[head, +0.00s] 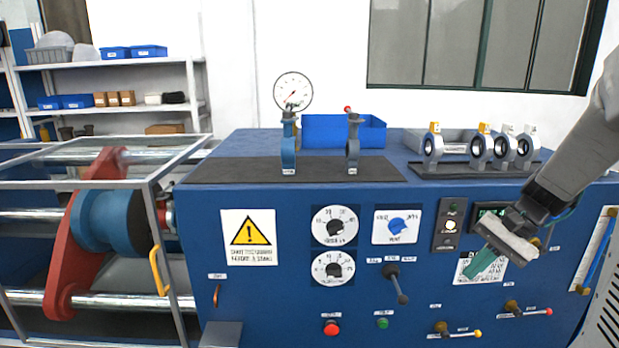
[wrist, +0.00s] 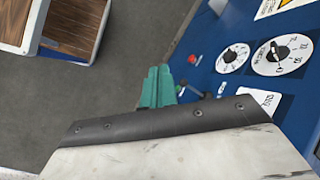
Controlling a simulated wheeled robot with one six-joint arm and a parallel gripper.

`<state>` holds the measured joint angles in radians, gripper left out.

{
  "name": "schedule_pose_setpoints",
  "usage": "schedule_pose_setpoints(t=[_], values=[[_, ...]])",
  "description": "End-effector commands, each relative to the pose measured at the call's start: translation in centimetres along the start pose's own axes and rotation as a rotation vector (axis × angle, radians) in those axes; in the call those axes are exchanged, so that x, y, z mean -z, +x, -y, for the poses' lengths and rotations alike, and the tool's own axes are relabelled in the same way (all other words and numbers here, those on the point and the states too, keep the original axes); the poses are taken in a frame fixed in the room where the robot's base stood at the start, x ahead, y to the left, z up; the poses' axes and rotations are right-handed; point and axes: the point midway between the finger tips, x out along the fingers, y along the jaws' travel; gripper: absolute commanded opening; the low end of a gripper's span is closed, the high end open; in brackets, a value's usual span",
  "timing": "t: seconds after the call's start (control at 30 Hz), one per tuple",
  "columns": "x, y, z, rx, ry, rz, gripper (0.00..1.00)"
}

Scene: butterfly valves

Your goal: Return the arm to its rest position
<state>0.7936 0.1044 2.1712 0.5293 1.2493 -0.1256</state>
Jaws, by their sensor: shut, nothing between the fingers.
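My gripper (head: 484,264) shows at the right of the head view, at the end of my grey arm. Its teal fingers are shut and empty, pointing down and left in front of the blue machine's front panel (head: 281,300). In the wrist view the teal fingers (wrist: 157,88) stand together behind the dark edge of my gripper body. They appear apart from the panel and its controls. They cover part of a white label (head: 466,268) in the head view.
Butterfly valves (head: 289,145) stand on a dark mat atop the machine, and several more (head: 480,148) stand in a rack at right. Levers (head: 512,308) and knobs stick out of the panel near my gripper. A caged red-and-blue mechanism (head: 100,220) is at left. Grey floor (wrist: 120,90) is open.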

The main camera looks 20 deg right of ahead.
Motion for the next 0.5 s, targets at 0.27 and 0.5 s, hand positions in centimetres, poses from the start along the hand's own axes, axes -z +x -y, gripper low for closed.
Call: schedule_pose_setpoints(t=[0.27, 0.5], values=[[-12.7, 1.8, 0.8, -0.356, -0.307, -0.038, 0.0], [-20.1, 2.5, -0.6, -0.554, -0.613, -0.138, 0.0]])
